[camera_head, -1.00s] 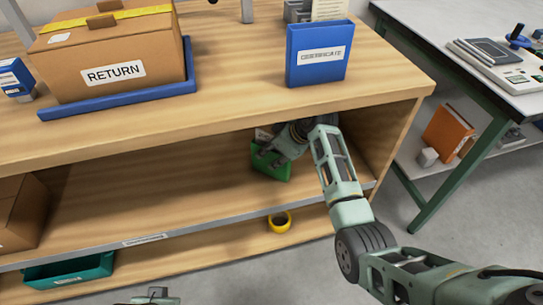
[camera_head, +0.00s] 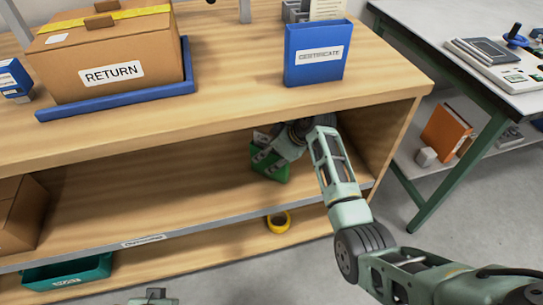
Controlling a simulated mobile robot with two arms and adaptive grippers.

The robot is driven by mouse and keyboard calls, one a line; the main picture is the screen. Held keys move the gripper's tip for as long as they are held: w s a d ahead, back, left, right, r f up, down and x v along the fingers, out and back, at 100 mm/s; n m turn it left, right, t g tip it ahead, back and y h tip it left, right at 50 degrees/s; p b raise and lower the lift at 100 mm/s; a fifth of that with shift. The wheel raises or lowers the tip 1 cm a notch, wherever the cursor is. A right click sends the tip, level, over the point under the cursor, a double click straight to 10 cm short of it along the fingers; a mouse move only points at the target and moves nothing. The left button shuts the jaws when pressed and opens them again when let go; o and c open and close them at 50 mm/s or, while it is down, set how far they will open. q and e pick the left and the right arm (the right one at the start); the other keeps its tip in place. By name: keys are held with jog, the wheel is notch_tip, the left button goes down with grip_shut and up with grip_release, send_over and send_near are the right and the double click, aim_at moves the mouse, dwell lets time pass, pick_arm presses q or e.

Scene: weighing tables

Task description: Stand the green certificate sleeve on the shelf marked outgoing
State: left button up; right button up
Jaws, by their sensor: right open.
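The green certificate sleeve (camera_head: 270,163) stands on the middle shelf (camera_head: 150,205) of the wooden bench, near its right end. The shelf's front edge carries a small label (camera_head: 143,241), too small to read surely. My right gripper (camera_head: 266,157) reaches into the shelf space and is open, its fingers at the sleeve and covering part of it. I cannot tell whether they touch it. Part of my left gripper (camera_head: 152,297) shows at the bottom edge; its fingers cannot be made out.
A yellow tape roll (camera_head: 278,222) and teal bin (camera_head: 65,274) are on the bottom shelf. A brown box (camera_head: 20,215) occupies the middle shelf's left end.

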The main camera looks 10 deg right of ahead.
jog(key=shift+d+r, duration=0.1)
jog(key=shift+r, duration=0.3)
jog(key=shift+s+d+r+p, duration=0.15)
jog(key=shift+r+p, duration=0.2)
jog(key=shift+r, duration=0.05)
jog(key=s+d+p, duration=0.2)
jog(key=s+d, duration=0.6)
jog(key=d, duration=0.1)
pick_arm(q)
notch_tip(320, 180, down, 10)
jog(key=s, duration=0.1)
jog(key=shift+r+g, duration=0.15)
jog(key=shift+g, duration=0.15)
pick_arm(e)
jog(key=s+f+m+g+h, duration=0.1)
jog(key=s+f+m, duration=0.3)
jog(key=s+f, duration=0.6)
jog(key=s+a+f+m+h, duration=0.1)
jog(key=s+f+m+h, duration=0.2)
jog(key=s+f, duration=0.8)
jog(key=s, duration=0.8)
jog(key=shift+s+m+g+h, duration=0.3)
jog(key=shift+m+g+h, duration=0.1)
pick_arm(q)
jog(key=shift+r, duration=0.1)
pick_arm(e)
jog(key=shift+f, duration=0.1)
